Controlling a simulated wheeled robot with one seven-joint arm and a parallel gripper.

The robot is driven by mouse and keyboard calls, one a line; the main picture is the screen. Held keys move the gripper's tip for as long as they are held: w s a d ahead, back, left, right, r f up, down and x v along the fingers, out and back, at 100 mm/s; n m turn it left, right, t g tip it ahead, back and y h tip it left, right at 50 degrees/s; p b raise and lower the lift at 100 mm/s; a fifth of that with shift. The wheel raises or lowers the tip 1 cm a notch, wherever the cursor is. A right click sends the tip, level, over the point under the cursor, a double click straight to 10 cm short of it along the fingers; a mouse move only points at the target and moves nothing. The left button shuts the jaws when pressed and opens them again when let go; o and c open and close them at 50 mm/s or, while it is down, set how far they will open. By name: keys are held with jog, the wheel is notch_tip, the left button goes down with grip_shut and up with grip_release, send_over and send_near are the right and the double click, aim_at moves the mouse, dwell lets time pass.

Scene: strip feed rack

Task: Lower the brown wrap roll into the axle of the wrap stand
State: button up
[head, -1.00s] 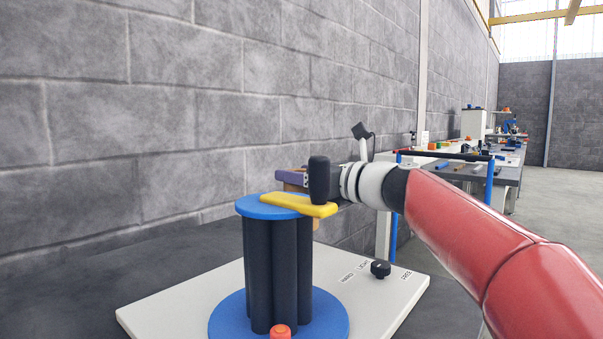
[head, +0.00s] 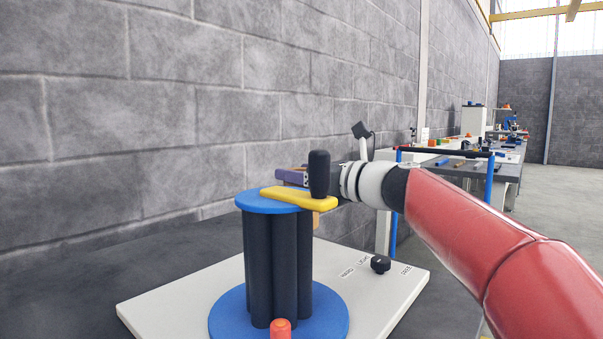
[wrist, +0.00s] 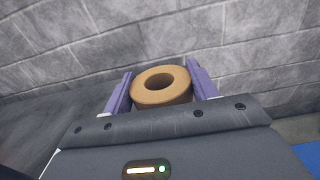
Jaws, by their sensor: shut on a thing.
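The brown wrap roll (wrist: 160,85) is a thick ring with an open centre hole, seen from above in the wrist view. My gripper (wrist: 161,90) has purple fingers on the roll's left and right sides and is shut on it. In the head view my gripper (head: 293,177) is behind the blue-topped drum, mostly covered by it and its crank. A small brown piece, probably the roll (head: 316,219), shows below the yellow crank. I cannot make out the wrap stand or its axle in either view, nor whether the roll touches it.
A drum with a blue top disc (head: 254,204), dark posts, a yellow crank (head: 297,198) and a black handle (head: 319,175) stands in front of my gripper on a white plate (head: 180,306). A black knob (head: 380,264) sits on the plate. A grey block wall (head: 150,100) is behind.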

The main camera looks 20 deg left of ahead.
jog(key=shift+f+b, duration=0.6)
jog(key=shift+f, duration=0.85)
dwell(1.6)
jog(key=o, duration=1.2)
jog(key=v, duration=0.8)
jog(key=shift+b, duration=0.3)
jog(key=shift+a, duration=0.1)
